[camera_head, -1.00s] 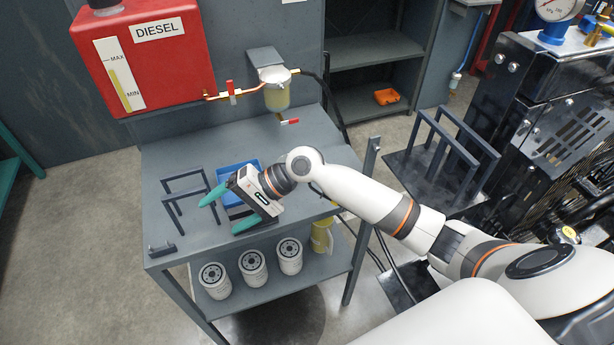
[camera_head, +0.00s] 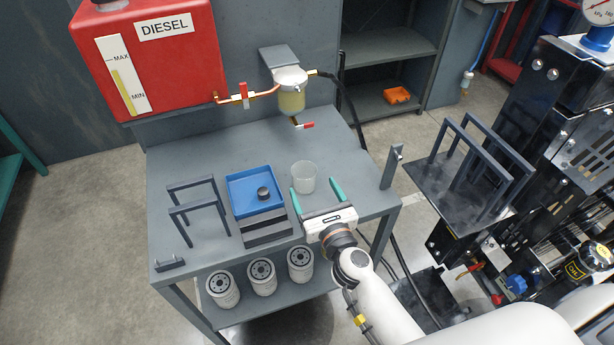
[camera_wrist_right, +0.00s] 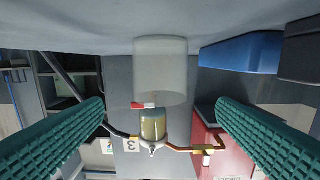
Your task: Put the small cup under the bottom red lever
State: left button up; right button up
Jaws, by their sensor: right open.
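The small cup (camera_head: 304,177) is clear, whitish and upright on the grey table. It also shows in the middle of the right wrist view (camera_wrist_right: 160,68), which is upside down. My right gripper (camera_head: 315,190) is open and empty, low over the table in front of the cup. Its green fingers point at the cup, one towards each side; I cannot tell whether they touch it. The bottom red lever (camera_head: 304,125) is under the yellowish filter bowl (camera_head: 291,100), behind the cup. It also shows in the wrist view (camera_wrist_right: 143,105). My left gripper is not in view.
A blue tray (camera_head: 236,190) with a small black part stands left of the cup, with dark blocks in front. Grey frames (camera_head: 193,208) stand farther left. The red diesel tank (camera_head: 150,60) is at the back left. The table between cup and lever is clear.

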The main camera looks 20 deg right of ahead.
aim_at(300, 162)
jog(key=w, duration=0.3)
jog(key=shift+w+a, duration=0.15)
jog(key=shift+w, duration=0.25)
jog(key=shift+w+r, duration=0.1)
jog(key=shift+w, duration=0.5)
jog(key=w, duration=0.4)
jog(key=shift+w, duration=0.15)
jog(key=shift+r+p, duration=0.1)
jog(key=shift+p, duration=0.2)
jog(key=c, duration=1.1)
